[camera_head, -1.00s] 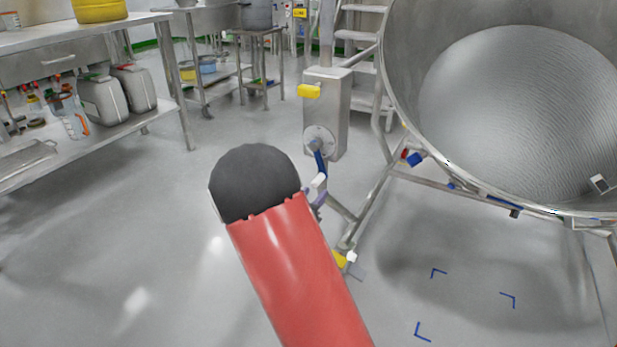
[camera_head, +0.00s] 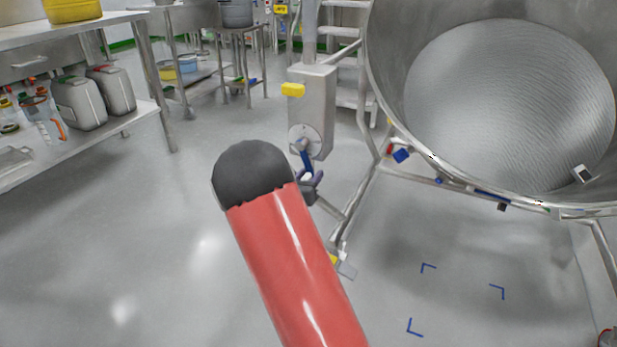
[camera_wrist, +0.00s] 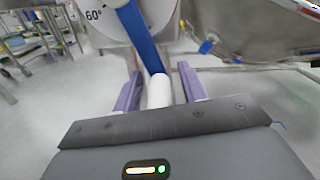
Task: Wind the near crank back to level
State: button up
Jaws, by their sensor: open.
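The near crank has a blue arm (camera_head: 307,161) on a round dial (camera_head: 301,136) at the front of a grey gearbox (camera_head: 315,105). The arm hangs down, leaning slightly right. In the wrist view the blue arm (camera_wrist: 137,38) runs down to a white handle (camera_wrist: 158,91), and the dial (camera_wrist: 98,22) shows a 60° mark. My gripper (camera_wrist: 160,78) is open, with one purple finger on each side of the handle. Gaps seem to show on both sides. In the head view my gripper (camera_head: 311,180) is at the arm's lower end, and the handle is mostly hidden.
A large steel vessel (camera_head: 380,80) on a tubular frame stands right of the gearbox. A steel bench (camera_head: 150,110) with jugs (camera_head: 80,103) is at left. A yellow tag (camera_head: 293,89) is on the gearbox. The floor at left is clear; blue corner marks (camera_head: 428,267) lie below the vessel.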

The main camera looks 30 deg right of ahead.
jog(key=shift+c, duration=0.4)
grip_shut()
